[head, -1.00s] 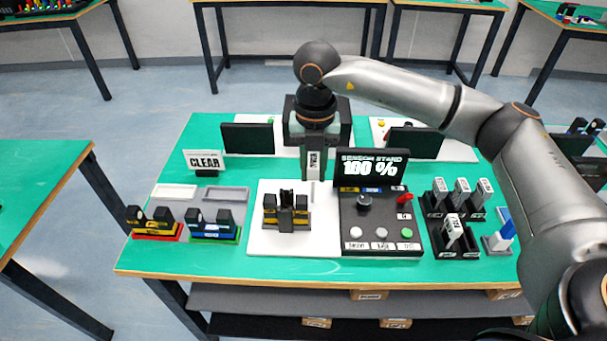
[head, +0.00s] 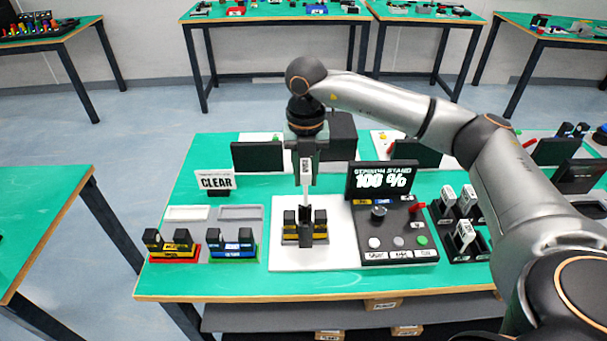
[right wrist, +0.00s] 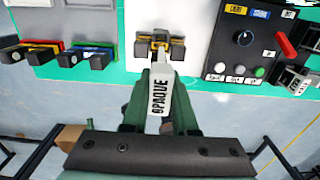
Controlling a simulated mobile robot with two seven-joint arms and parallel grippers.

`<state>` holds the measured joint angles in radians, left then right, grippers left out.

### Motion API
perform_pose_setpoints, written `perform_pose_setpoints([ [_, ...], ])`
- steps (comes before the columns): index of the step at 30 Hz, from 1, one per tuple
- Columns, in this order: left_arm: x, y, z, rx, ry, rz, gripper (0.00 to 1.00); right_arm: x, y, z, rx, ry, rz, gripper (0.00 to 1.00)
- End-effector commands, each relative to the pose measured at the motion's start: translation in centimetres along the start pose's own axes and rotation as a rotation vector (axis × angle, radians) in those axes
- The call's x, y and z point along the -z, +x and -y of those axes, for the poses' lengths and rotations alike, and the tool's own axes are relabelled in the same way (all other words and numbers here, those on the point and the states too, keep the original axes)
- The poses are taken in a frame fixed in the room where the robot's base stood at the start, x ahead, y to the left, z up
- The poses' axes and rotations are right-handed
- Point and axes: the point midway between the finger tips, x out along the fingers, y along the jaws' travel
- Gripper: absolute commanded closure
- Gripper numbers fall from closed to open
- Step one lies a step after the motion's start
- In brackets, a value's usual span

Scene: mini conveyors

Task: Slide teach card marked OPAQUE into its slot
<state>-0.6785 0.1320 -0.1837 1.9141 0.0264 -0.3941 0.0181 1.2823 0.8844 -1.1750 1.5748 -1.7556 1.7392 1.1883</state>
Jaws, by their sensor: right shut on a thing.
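My right gripper (head: 305,160) is shut on a pale card with a dark OPAQUE label, held upright. The card (right wrist: 160,100) fills the middle of the right wrist view. In the head view it hangs over the sensor stand (head: 305,228), a black and yellow fork on a white board. The card's lower end looks in line with the stand's dark middle slot; whether it touches or enters cannot be told. The stand also shows in the right wrist view (right wrist: 158,44), past the card's far end. My left gripper is not in view.
A control box (head: 390,240) with a knob, buttons and a display (head: 381,181) reading 100 % stands right of the board. A rack of cards (head: 465,225) is further right. Red and green trays with black-topped blocks (head: 172,247) sit left, with a CLEAR sign (head: 214,181) behind.

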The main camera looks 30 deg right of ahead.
Motion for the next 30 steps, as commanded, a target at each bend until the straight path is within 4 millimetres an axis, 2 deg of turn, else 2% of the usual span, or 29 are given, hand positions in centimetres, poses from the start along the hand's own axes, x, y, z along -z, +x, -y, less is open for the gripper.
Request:
perform_pose_setpoints([
  [10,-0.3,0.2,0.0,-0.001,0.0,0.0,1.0,0.0,0.6,0.0,-0.001,0.0,0.0,1.0],
  [24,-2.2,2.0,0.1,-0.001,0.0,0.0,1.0,0.1,4.3,-0.1,-0.001,0.0,-0.001,1.0],
  [30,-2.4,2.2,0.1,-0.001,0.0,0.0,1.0,0.0,4.8,-0.1,-0.001,0.0,0.0,1.0],
])
